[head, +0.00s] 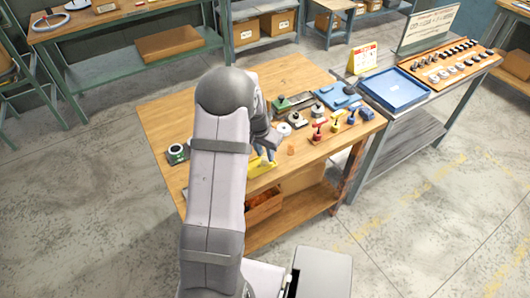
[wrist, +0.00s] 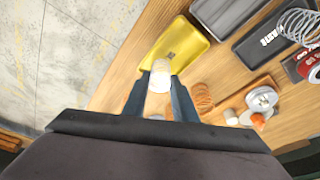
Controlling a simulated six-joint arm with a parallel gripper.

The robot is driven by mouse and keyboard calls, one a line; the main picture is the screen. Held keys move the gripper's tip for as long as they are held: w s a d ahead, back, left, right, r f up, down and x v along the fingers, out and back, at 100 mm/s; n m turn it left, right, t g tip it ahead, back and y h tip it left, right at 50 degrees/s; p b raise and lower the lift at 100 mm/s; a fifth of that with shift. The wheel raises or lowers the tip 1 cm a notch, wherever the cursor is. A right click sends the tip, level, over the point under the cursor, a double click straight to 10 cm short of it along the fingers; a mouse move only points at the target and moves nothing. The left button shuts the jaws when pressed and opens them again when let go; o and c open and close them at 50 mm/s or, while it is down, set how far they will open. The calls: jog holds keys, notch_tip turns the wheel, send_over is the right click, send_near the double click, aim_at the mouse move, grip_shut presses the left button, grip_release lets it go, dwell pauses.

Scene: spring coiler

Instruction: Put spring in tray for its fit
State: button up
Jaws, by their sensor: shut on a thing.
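My gripper (wrist: 160,85) is shut on a small pale cylinder (wrist: 160,75) with a cream upper end. I cannot tell whether it is a spring or a plug. It is at the near edge of a yellow tray (wrist: 178,42), and I cannot tell whether it touches the tray. In the head view the yellow tray (head: 262,172) is at the bench's front edge, partly behind my arm. A copper coil spring (wrist: 204,97) stands on the bench right of my gripper; it also shows in the head view (head: 291,149). A silver coil (wrist: 300,22) shows at the wrist view's right edge.
A grey tray (wrist: 225,12) and a dark tray marked WASTE (wrist: 262,42) lie beyond the yellow one. A blue tray (head: 395,90) is on the side table.

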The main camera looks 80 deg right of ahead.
jog(key=shift+f, duration=0.1)
jog(key=o, duration=1.2)
jog(key=shift+r+p, duration=1.35)
jog(key=shift+r, duration=0.65)
notch_tip(320, 180, up, 5)
jog(key=p, duration=0.3)
